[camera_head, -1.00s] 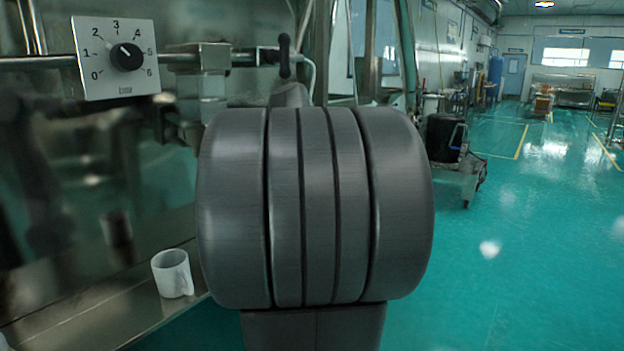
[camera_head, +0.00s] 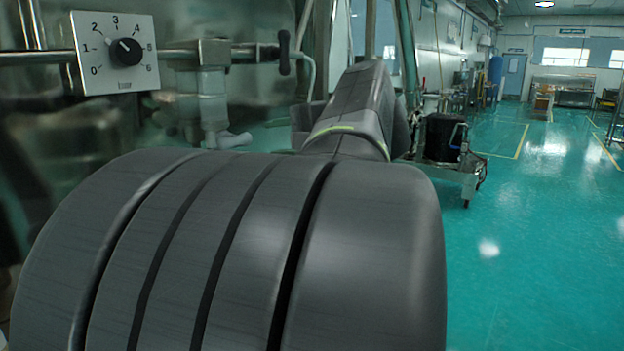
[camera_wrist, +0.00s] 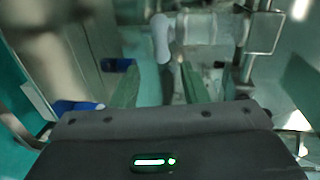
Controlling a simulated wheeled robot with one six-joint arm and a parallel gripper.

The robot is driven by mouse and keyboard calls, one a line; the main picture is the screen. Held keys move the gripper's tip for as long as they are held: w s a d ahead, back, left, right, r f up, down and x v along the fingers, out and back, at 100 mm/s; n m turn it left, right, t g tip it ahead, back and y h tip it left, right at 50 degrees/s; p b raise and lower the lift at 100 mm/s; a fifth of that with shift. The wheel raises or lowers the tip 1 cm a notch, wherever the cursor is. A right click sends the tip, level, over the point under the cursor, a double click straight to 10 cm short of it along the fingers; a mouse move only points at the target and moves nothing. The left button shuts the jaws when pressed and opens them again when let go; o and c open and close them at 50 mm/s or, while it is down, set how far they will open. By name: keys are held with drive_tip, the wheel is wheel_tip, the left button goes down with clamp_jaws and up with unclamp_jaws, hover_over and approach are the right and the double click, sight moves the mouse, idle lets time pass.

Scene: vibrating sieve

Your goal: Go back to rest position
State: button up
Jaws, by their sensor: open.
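My gripper (camera_wrist: 160,72) shows in the wrist view, its two greenish fingers apart with nothing held between them. Beyond the fingertips is a blurred pale rounded shape on metal pipework (camera_wrist: 162,38); I cannot tell what it is. In the head view my own dark grey arm fills the lower left and middle, and my gripper is out of sight there.
A white dial panel (camera_head: 117,52) with a black knob hangs on a horizontal pipe at the upper left, close to my arm. A dark drum on a cart (camera_head: 443,140) stands behind, right of centre. Open green floor (camera_head: 540,240) lies to the right.

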sight(237, 139)
drive_tip(key=x, duration=1.4)
drive_tip(key=shift+a+p, duration=0.2)
drive_tip(key=shift+p, duration=0.2)
drive_tip(key=shift+d+r+m+p, duration=0.15)
drive_tip(key=shift+r+m+p, duration=0.2)
drive_tip(key=shift+p, duration=0.35)
drive_tip(key=shift+d+m+g+p, duration=0.1)
drive_tip(key=shift+m+g+p, duration=0.2)
drive_tip(key=shift+m+p, duration=0.5)
drive_tip(key=m+y+p, duration=0.1)
drive_tip(key=m+p, duration=0.2)
drive_tip(key=p, duration=0.1)
drive_tip(key=shift+f+g, duration=0.1)
drive_tip(key=shift+g, duration=0.3)
drive_tip(key=shift+f+m+p, duration=0.1)
drive_tip(key=shift+m+p, duration=0.4)
drive_tip(key=shift+m, duration=0.05)
drive_tip(key=shift+f, duration=0.1)
